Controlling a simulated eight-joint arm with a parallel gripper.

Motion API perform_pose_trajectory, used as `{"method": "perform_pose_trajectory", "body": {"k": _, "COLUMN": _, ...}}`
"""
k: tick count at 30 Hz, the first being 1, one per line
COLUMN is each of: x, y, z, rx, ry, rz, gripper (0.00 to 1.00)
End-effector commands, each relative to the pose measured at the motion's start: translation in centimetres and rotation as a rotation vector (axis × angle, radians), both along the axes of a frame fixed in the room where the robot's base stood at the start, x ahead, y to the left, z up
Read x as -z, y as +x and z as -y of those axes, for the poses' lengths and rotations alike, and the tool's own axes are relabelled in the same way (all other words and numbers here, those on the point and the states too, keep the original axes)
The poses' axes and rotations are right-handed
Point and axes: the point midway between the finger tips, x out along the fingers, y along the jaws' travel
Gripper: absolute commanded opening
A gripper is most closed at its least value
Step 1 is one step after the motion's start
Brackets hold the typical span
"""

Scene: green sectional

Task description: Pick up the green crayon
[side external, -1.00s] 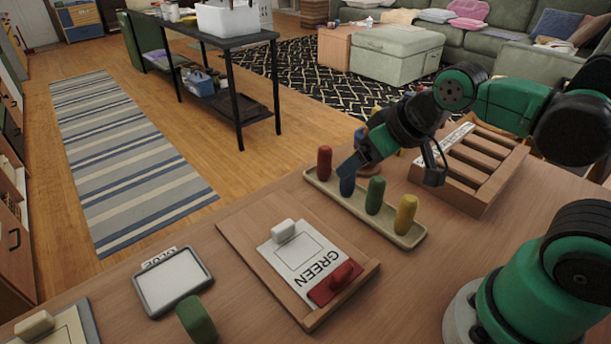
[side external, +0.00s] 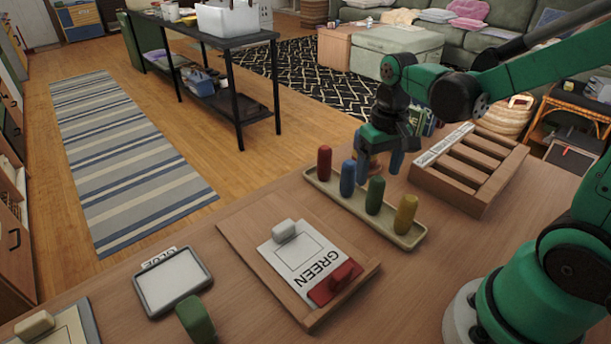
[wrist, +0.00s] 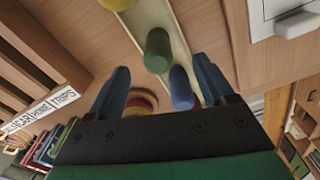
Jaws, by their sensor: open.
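The green crayon (side external: 375,195) stands upright in a narrow tray (side external: 322,188), between the blue crayon (side external: 347,179) and the yellow crayon (side external: 406,212). A red crayon (side external: 324,163) stands at the tray's far left end. My gripper (side external: 380,170) points down behind the row, open and empty, apart from the green crayon. In the wrist view, the green crayon (wrist: 158,50) shows ahead between the blue fingers of my gripper (wrist: 161,66). The blue crayon (wrist: 181,90) is nearer the right finger there, and the red one is mostly hidden.
A slotted wooden rack (side external: 465,170) stands right of the tray. A board with a GREEN card (side external: 305,262) and a red eraser-like block lies in front. A grey-framed panel (side external: 172,282) and a rounded green object (side external: 196,318) are at the front left. Bare table lies right of the tray.

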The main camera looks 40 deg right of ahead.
Motion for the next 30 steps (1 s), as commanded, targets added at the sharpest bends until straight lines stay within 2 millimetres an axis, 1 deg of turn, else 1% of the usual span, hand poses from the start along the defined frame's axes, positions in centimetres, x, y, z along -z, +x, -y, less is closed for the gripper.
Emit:
{"method": "perform_pose_trajectory", "body": {"k": 5, "x": 1.0, "y": 0.0, "z": 0.2, "rx": 0.009, "ry": 0.004, "rz": -0.019, "gripper": 0.76}}
{"method": "perform_pose_trajectory", "body": {"k": 15, "x": 4.7, "y": 0.1, "z": 0.2, "rx": 0.008, "ry": 0.003, "rz": -0.016, "gripper": 0.76}}
{"method": "perform_pose_trajectory", "body": {"k": 18, "x": 5.3, "y": 0.0, "z": 0.2, "rx": 0.008, "ry": 0.003, "rz": -0.015, "gripper": 0.76}}
{"method": "perform_pose_trajectory", "body": {"k": 22, "x": 5.8, "y": 0.0, "z": 0.2, "rx": 0.008, "ry": 0.003, "rz": -0.015, "gripper": 0.76}}
{"method": "perform_pose_trajectory", "body": {"k": 29, "x": 5.8, "y": 0.0, "z": 0.2, "rx": 0.008, "ry": 0.003, "rz": -0.015, "gripper": 0.76}}
{"method": "perform_pose_trajectory", "body": {"k": 30, "x": 5.8, "y": 0.0, "z": 0.2, "rx": 0.008, "ry": 0.003, "rz": -0.015, "gripper": 0.7}}
